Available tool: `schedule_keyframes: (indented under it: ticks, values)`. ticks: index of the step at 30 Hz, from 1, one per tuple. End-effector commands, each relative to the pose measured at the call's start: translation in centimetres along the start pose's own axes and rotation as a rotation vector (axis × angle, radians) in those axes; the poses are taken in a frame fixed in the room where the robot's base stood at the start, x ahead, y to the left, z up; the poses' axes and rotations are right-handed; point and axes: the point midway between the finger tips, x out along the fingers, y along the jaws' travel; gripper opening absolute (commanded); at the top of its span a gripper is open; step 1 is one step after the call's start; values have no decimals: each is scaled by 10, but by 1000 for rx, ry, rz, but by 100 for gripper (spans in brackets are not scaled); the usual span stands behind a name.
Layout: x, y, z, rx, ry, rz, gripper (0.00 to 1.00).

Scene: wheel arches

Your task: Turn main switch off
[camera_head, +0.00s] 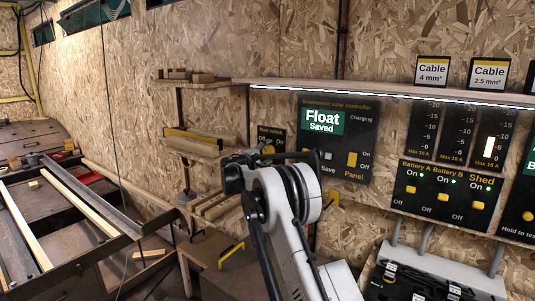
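The main switch panel (272,134) is a small black plate on the chipboard wall, left of the solar controller. A yellow switch knob (268,149) shows near its lower edge. The panel's lettering is small, and I cannot tell which position the knob is in. My arm rises from the bottom middle and covers the wall just below the panel. The dark end of my arm with my gripper (235,174) is below and left of the panel. The fingers do not show clearly, and I see nothing held.
The solar controller (354,110) reads "Float Saved". A panel of yellow battery and shed switches (442,192) is to the right. Small wall shelves (192,143) hold wood pieces and a level at left. A bench with long rails (85,195) stands far left.

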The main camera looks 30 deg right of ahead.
Motion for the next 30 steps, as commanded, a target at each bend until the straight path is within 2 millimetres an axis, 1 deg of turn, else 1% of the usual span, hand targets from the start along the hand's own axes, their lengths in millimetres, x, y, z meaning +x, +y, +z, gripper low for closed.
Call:
schedule_keyframes:
  ticks: [7, 11, 14, 18, 24, 30]
  values:
    - [-2, 0, 0, 1, 0, 0, 63]
    - [-12, 0, -1, 1, 2, 0, 63]
    - [-29, 0, -1, 1, 3, 0, 63]
    - [-57, 0, -1, 1, 3, 0, 63]
    - [-94, 0, 0, 0, 2, 0, 63]
    - [-115, 0, 0, 0, 1, 0, 63]
